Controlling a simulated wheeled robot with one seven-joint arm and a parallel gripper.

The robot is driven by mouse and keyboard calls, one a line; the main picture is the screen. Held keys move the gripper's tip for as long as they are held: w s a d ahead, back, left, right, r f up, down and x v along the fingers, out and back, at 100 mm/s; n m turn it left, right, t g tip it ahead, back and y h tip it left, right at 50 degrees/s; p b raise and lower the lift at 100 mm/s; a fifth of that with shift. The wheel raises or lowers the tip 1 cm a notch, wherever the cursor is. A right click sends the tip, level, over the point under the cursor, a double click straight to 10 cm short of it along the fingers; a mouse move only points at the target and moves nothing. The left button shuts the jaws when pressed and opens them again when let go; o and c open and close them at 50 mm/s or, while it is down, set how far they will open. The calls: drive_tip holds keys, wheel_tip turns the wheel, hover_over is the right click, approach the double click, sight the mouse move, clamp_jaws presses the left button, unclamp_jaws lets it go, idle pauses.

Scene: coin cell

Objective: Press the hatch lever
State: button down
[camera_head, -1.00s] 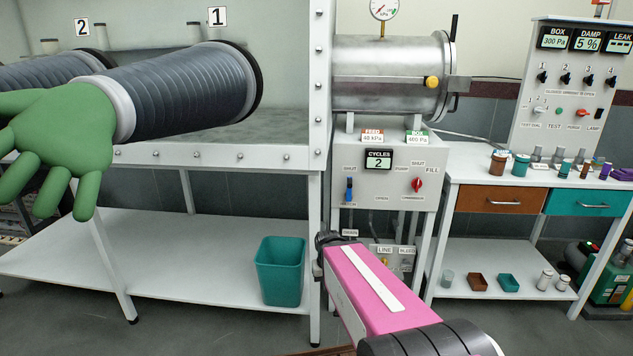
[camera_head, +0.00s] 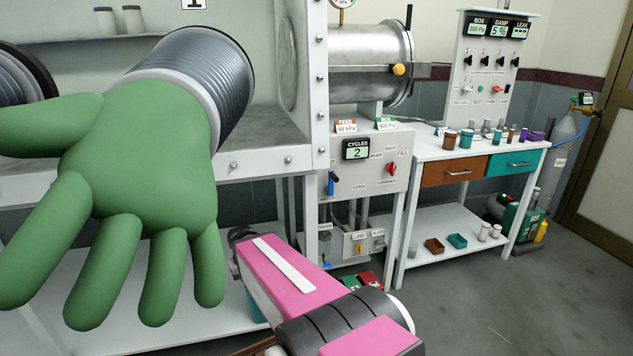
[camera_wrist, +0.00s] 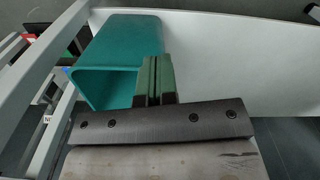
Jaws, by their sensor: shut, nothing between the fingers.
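The lever panel (camera_head: 379,164) stands below the steel chamber in the head view. A small blue lever (camera_head: 331,184) sits upright at its left side, with a label under it too small to read surely. A red knob (camera_head: 391,169) is at its right. My pink arm reaches forward at the bottom centre, below and in front of the panel, and its far end is apart from the blue lever. In the wrist view my gripper (camera_wrist: 155,80) is shut and empty, its green fingers together over a teal bin (camera_wrist: 115,50). The lever does not show clearly there.
A big green glove (camera_head: 140,215) on a ribbed sleeve fills the left foreground. A white post (camera_head: 318,120) stands just left of the panel. A white bench (camera_head: 440,152) with drawers and jars is on the right. The floor (camera_head: 520,290) at right is open.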

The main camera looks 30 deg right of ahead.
drive_tip(key=shift+d, duration=0.1)
drive_tip(key=w+d+r+m+g+h, duration=0.1)
drive_tip(key=w+d+r+m+h, duration=0.1)
drive_tip(key=w+d+m+h, duration=0.4)
drive_tip(key=w+d+r+m+g+h, duration=0.1)
drive_tip(key=d+r+m+h, duration=0.15)
drive_tip(key=d, duration=0.65)
drive_tip(key=w+d+r+m+g+h, duration=0.1)
drive_tip(key=w+d+r+m+h, duration=0.3)
drive_tip(key=r, duration=0.4)
drive_tip(key=w+d+r+m+g+h, duration=0.1)
drive_tip(key=w+d+r+m+h, duration=0.2)
drive_tip(key=r+m+h, duration=0.4)
drive_tip(key=shift+w+d+r+m+g, duration=0.4)
drive_tip(key=shift+r+m, duration=0.1)
drive_tip(key=shift+m, duration=0.15)
drive_tip(key=shift+d, duration=0.1)
drive_tip(key=x, duration=1.3)
drive_tip(key=shift+d+r, duration=0.2)
drive_tip(key=shift+d, duration=0.2)
